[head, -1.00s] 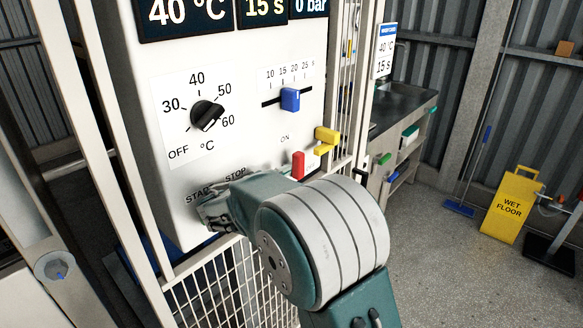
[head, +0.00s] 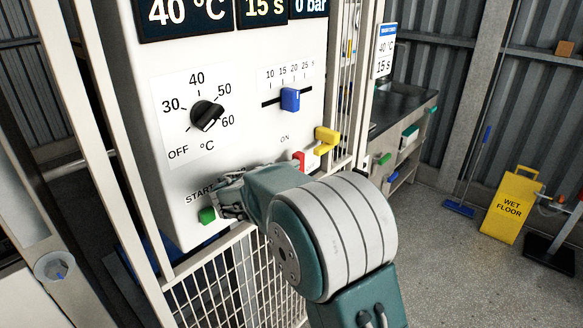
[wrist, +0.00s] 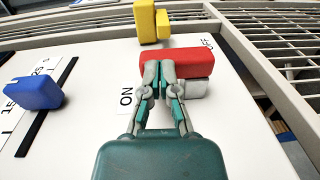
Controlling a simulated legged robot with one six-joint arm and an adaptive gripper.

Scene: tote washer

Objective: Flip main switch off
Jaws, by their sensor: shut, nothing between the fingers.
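The main switch is a red handle (wrist: 185,62) on a grey base (wrist: 193,89). In the wrist view the ON label (wrist: 126,99) is to its left and OFF (wrist: 206,45) at its upper right. In the head view only the top of the red handle (head: 299,157) shows above my wrist, below the ON label (head: 285,138). My gripper (wrist: 159,69) is shut and empty, with its fingertips at the near edge of the handle's left part. I cannot tell whether they touch it. In the head view my wrist hides the fingertips and the switch's lower part.
A yellow handle (head: 326,139) sticks out just right of the switch. A blue slider (head: 290,99) and a black dial (head: 206,115) are above on the white panel. A green START button (head: 207,215) is at lower left. Fence mesh (head: 227,284) lies below.

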